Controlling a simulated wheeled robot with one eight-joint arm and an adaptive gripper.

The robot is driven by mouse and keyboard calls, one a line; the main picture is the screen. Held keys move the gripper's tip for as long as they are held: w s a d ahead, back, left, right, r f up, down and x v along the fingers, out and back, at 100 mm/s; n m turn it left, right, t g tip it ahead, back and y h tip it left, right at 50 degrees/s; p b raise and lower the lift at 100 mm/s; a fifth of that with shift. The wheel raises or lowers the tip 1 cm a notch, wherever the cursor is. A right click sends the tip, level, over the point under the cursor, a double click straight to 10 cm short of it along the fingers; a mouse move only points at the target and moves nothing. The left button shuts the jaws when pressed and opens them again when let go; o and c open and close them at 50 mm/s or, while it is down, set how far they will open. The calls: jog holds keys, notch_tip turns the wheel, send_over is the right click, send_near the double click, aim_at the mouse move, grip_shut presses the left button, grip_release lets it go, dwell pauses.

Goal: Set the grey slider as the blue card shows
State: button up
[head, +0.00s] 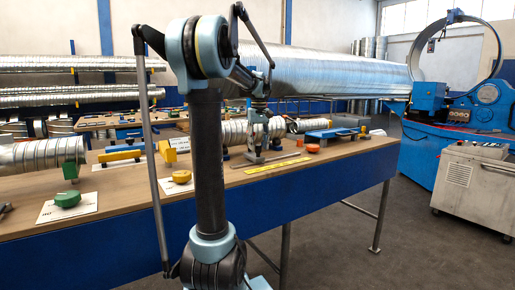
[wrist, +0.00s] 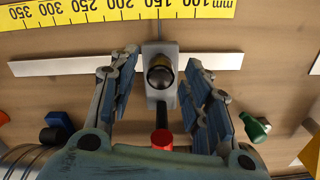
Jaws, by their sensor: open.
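The grey slider (wrist: 151,52) with a dark round knob on top sits across a pale rail (wrist: 75,64) in the wrist view. It stands near the 150 mark of the yellow scale (wrist: 120,14). My gripper (wrist: 160,78) is open, with one finger on each side of the slider and a gap on both sides. A red-ended part (wrist: 162,139) lies just below the slider in that view. In the head view my gripper (head: 258,118) points down over the bench behind the yellow scale (head: 275,168). I cannot pick out the blue card in either view.
On the bench (head: 225,205), a green knob (head: 67,198) and a yellow knob (head: 181,177) rest on white cards. A yellow handle (head: 123,156), an orange knob (head: 312,148) and a blue handle (head: 330,133) stand around. A silver spiral duct (head: 40,155) lies at left.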

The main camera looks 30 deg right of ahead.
notch_tip(320, 180, up, 11)
jog(key=shift+f, duration=0.15)
dwell(0.7)
